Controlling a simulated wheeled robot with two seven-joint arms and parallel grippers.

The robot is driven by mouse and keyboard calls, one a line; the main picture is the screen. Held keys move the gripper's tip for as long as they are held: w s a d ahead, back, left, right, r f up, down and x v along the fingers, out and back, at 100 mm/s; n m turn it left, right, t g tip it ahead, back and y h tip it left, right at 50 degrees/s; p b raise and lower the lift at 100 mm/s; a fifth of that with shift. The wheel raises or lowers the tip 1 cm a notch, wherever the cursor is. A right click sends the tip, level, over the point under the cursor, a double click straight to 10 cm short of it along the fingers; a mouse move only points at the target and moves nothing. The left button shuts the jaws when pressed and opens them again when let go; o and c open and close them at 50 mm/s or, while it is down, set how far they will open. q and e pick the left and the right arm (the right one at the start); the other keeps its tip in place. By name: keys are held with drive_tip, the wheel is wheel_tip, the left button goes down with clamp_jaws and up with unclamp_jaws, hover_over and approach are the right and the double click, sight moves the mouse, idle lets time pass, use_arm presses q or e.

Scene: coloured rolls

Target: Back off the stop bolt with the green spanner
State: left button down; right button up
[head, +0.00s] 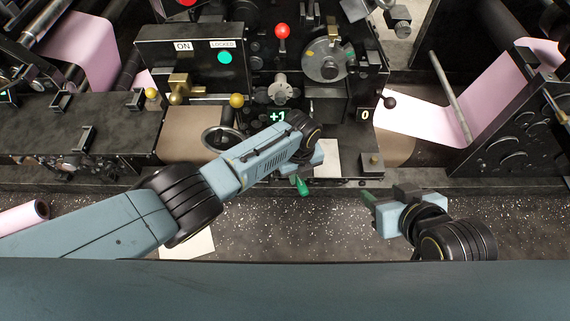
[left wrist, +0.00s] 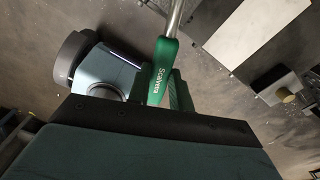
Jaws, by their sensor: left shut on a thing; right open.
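The green spanner (left wrist: 163,72) has a green handle with white lettering and a bare metal shaft that runs out of the top of the left wrist view. My left gripper (head: 306,178) is shut on its handle. In the head view only a green end (head: 301,186) of it shows below the gripper; the rest is hidden. A small brass piece (head: 374,160) on a dark block stands right of the gripper, apart from it; I cannot tell whether it is the stop bolt. My right gripper (head: 384,212) is open and empty at the lower right, in front of the machine.
The dark machine carries a red-knobbed lever (head: 282,32), a handwheel (head: 222,138), an ON/LOCKED panel (head: 170,65) and displays reading +1 and 0. Pink web (head: 440,120) runs at the right. A pink roll (head: 20,217) lies at far left. Speckled floor is open between my grippers.

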use_arm(q)
drive_tip(key=shift+w+d+n, duration=0.4)
drive_tip(key=shift+d+n, duration=0.35)
drive_tip(key=shift+n, duration=0.35)
use_arm(e)
drive_tip(key=shift+f, duration=0.65)
use_arm(q)
drive_tip(key=shift+r, duration=0.1)
use_arm(e)
drive_tip(key=shift+w, duration=0.1)
use_arm(q)
drive_tip(key=shift+r+p, duration=0.55)
drive_tip(key=shift+r, duration=0.15)
use_arm(e)
drive_tip(key=shift+r, duration=0.75)
